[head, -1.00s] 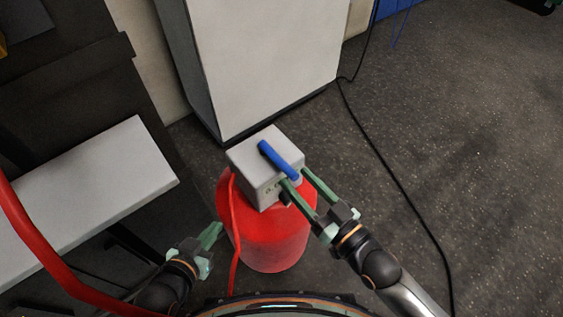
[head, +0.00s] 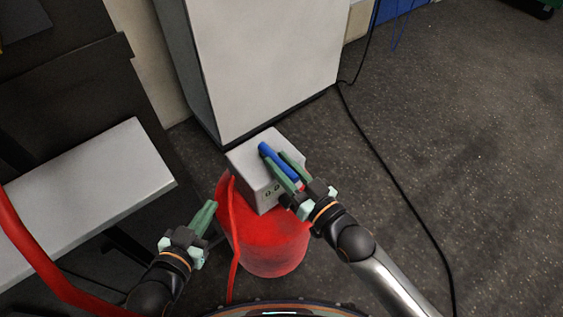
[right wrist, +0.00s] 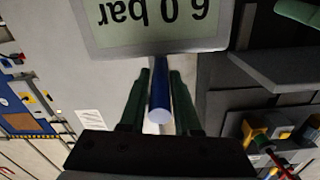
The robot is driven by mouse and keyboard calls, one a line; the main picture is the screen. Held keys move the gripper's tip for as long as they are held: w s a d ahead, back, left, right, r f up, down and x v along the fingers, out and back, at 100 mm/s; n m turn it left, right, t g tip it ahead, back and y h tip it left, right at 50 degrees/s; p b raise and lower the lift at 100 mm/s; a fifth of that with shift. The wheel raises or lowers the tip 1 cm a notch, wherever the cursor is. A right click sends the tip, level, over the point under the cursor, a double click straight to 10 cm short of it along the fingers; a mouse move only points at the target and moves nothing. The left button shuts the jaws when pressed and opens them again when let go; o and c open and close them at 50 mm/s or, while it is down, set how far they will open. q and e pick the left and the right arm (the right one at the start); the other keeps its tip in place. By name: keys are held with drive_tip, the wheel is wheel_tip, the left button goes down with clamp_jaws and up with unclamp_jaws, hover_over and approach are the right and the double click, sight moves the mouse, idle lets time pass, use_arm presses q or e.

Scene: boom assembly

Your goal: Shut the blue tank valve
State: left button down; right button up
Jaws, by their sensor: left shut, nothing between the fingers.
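The red tank (head: 265,245) stands on the floor with a grey valve box (head: 250,165) on top. The blue valve handle (head: 268,152) lies slantwise over the box top. My right gripper (head: 276,157) has one finger on each side of the handle. In the right wrist view the blue handle (right wrist: 158,100) runs between the two green fingers (right wrist: 158,74); I cannot tell whether they press on it. The box's display (right wrist: 155,15) reads 6.0 bar, upside down there. My left gripper (head: 212,205) is shut and empty, left of the tank.
A red hose (head: 234,235) hangs down the tank's front left. A large grey cabinet (head: 265,65) stands right behind the tank. A pale bench (head: 90,190) is at the left. A black cable (head: 390,170) crosses the otherwise clear floor at the right.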

clamp_jaws()
idle(1.0)
